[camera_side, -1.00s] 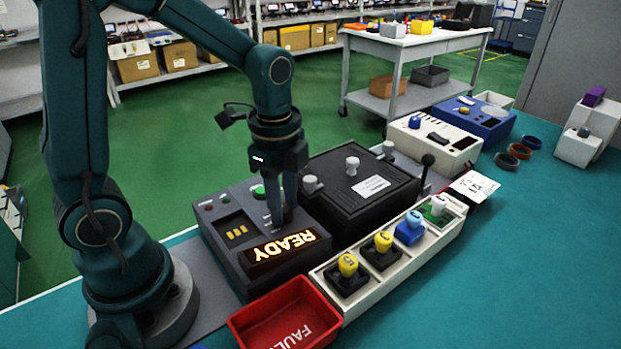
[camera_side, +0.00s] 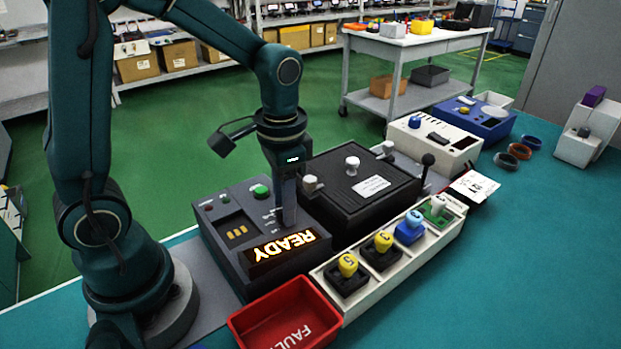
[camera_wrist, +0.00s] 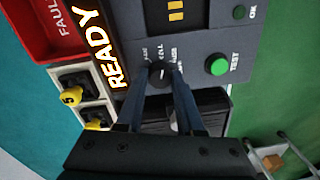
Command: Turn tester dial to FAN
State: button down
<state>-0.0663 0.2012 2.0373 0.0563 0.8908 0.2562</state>
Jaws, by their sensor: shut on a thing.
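The tester (camera_side: 222,247) is a dark grey box with a lit READY display (camera_side: 284,245) and a green TEST button (camera_side: 262,192). In the wrist view its black dial (camera_wrist: 158,74) sits beside the display, with small labels around it that are partly covered and hard to read. My gripper (camera_wrist: 160,82) is shut on the dial, one finger on each side. In the side view my gripper (camera_side: 287,218) points down onto the tester and hides the dial. I cannot tell which label the dial points to.
A black lidded box (camera_side: 335,200) with white knobs stands close to my gripper. A white rack (camera_side: 385,287) with several yellow, blue and green-based modules runs in front. A red FAULT bin (camera_side: 262,318) is at the front.

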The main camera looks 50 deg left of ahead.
jog(key=n, duration=0.4)
jog(key=shift+n, duration=0.3)
jog(key=shift+w+n+g, duration=0.1)
jog(key=shift+n+g, duration=0.2)
jog(key=shift+n, duration=2)
jog(key=c, duration=0.5)
grip_release()
jog(key=shift+c, duration=0.2)
jog(key=shift+r, duration=0.1)
jog(key=shift+d+r, duration=0.1)
jog(key=shift+r, duration=2.4)
